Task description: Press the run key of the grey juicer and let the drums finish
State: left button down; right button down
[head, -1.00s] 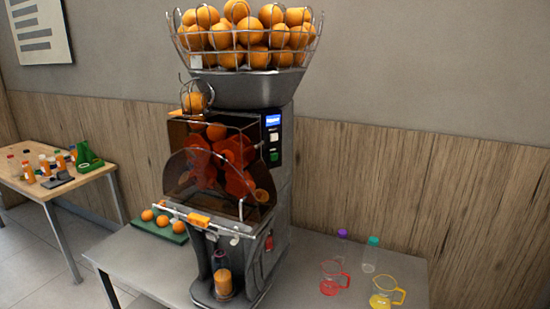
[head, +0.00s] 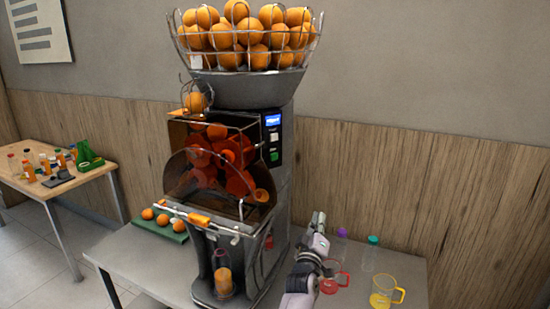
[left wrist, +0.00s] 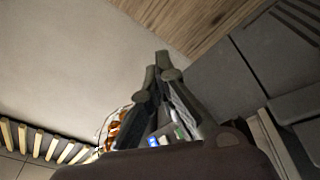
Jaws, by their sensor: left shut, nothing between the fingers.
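The grey juicer (head: 283,205) stands on the grey table. Its side panel has a lit blue display (head: 273,120), a pale key (head: 274,137) and a green key (head: 274,156). The red-orange drums (head: 205,160) sit behind the dark clear cover. My left gripper (head: 319,216) points upward, shut and empty, to the right of the juicer, below the keys and apart from them. In the left wrist view its fingers (left wrist: 161,60) meet at the tips; the display (left wrist: 153,141) shows past them. My right gripper is not in view.
A wire basket (head: 245,62) of oranges tops the juicer. An orange-filled container (head: 223,281) stands under the spout. A red jug (head: 330,285), yellow jug (head: 381,298) and lidded bottles stand at the right, close to my left arm. Oranges lie on a green board (head: 160,228).

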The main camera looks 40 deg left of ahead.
pick_arm(q)
jog(key=a+r+n+y, duration=0.2)
jog(key=r+n+y, duration=0.1)
jog(key=r, duration=0.4)
jog(key=s+a+r+n+y, duration=0.1)
jog(key=a+r+n+y, duration=0.2)
jog(key=r, duration=0.4)
jog(key=shift+s+a+n, duration=0.15)
jog(key=shift+a+n, duration=0.15)
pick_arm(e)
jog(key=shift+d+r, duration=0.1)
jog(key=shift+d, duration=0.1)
